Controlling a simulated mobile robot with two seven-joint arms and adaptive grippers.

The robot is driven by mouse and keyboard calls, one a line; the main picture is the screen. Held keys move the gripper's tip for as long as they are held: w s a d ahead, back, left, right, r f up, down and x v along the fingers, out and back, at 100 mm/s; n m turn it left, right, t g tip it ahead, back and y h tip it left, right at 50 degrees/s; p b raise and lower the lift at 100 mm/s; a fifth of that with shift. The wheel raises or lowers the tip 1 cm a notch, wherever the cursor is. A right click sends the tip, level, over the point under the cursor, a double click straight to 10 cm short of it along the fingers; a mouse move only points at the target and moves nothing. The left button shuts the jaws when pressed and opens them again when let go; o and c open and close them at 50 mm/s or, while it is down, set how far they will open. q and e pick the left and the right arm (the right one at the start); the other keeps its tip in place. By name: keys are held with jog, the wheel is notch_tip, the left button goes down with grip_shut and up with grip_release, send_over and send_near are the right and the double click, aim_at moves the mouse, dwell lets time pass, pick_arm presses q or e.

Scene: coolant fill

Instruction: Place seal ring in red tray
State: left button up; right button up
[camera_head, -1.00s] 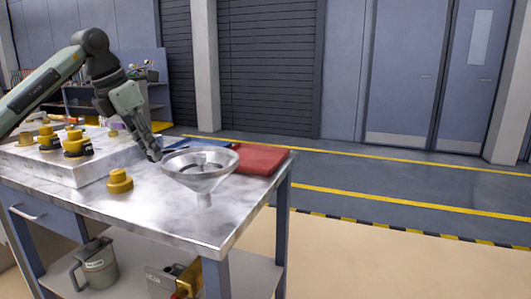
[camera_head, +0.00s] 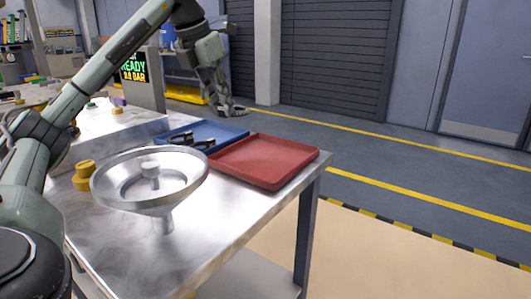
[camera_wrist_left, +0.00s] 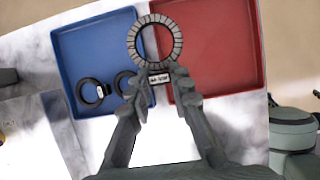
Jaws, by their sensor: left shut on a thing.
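My left gripper (camera_head: 218,88) is shut on a grey, segmented seal ring (camera_head: 233,110), held up in the air beyond the trays in the head view. In the left wrist view the fingers (camera_wrist_left: 161,88) pinch the lower edge of the ring (camera_wrist_left: 136,44), by a small white label. There the ring overlaps the border between the blue and red trays. The red tray (camera_head: 264,161) is empty and lies on the metal table; it also shows in the left wrist view (camera_wrist_left: 230,60). My right gripper is not in view.
The blue tray (camera_head: 215,128) beside the red one holds two dark rings (camera_wrist_left: 92,93). A metal funnel (camera_head: 110,188) stands on the table in front of the trays. A yellow cap (camera_head: 83,182) is at its left. A READY display (camera_head: 134,67) stands behind.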

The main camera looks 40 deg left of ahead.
pick_arm(q)
jog(key=d+f, duration=0.1)
jog(key=d, duration=0.2)
jog(key=w+d+f, duration=0.1)
jog(key=d+f, duration=0.1)
jog(key=d, duration=0.1)
jog(key=d+f, duration=0.2)
jog(key=d, duration=0.1)
jog(key=shift+w+f, duration=0.2)
jog(key=shift+w, duration=0.05)
jog(key=shift+f+b, duration=0.4)
jog(key=shift+f, duration=1.6)
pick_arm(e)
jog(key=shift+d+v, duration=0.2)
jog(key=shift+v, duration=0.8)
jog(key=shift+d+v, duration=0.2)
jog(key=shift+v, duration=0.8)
pick_arm(q)
jog(key=shift+b, duration=0.3)
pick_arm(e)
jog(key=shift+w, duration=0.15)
pick_arm(q)
jog(key=o, duration=0.8)
jog(key=shift+f, duration=0.1)
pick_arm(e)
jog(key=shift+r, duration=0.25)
